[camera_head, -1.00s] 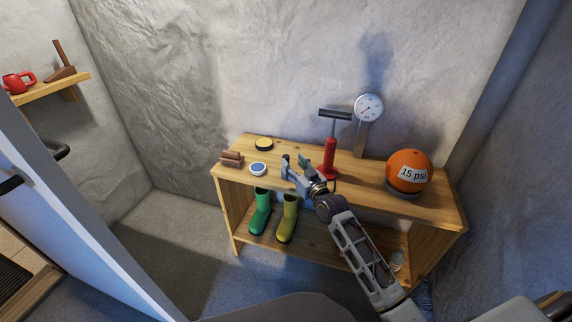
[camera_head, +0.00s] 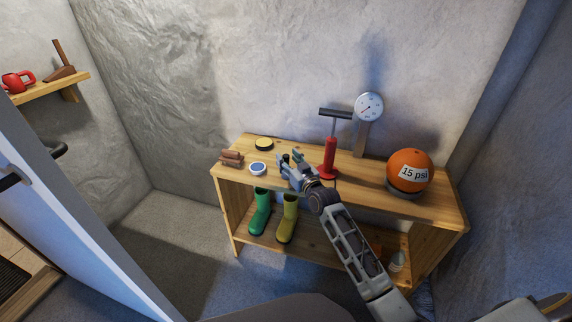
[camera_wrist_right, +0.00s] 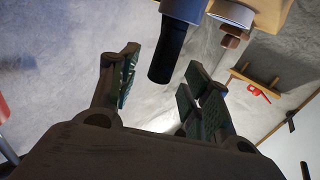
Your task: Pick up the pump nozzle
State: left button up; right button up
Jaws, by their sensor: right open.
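My right gripper (camera_head: 291,160) is open over the front part of the wooden bench top, left of the red pump (camera_head: 330,156). In the right wrist view, a dark cylinder with a grey upper end, which looks like the pump nozzle (camera_wrist_right: 172,50), lies between the spread fingers of the gripper (camera_wrist_right: 163,62). I see no finger closed on it. In the head view the gripper hides the nozzle, so I cannot make it out there. The pump stands upright with a black T-handle. My left gripper is not in view.
The wooden bench (camera_head: 350,193) also holds a blue-topped tin (camera_head: 258,169), a yellow-topped tin (camera_head: 264,145), brown blocks (camera_head: 231,158), a gauge (camera_head: 369,107) and an orange ball (camera_head: 409,168).

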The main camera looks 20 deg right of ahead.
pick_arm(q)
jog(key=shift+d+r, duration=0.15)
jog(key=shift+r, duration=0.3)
pick_arm(e)
jog(key=shift+w+a, duration=0.15)
jog(key=shift+w, duration=0.9)
jog(key=c, duration=1.1)
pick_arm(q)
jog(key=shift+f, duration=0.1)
pick_arm(e)
jog(key=shift+o, duration=0.2)
jog(key=shift+r, duration=0.4)
notch_tip(320, 180, up, 7)
jog(key=shift+r+p, duration=0.2)
jog(key=shift+p, duration=0.8)
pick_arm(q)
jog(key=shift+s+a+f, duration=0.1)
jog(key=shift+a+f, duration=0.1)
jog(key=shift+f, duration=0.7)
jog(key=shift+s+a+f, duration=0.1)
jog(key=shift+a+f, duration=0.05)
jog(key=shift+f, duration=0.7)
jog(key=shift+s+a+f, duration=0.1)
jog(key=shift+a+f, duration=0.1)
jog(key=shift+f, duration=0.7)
pick_arm(e)
jog(key=shift+r, duration=0.9)
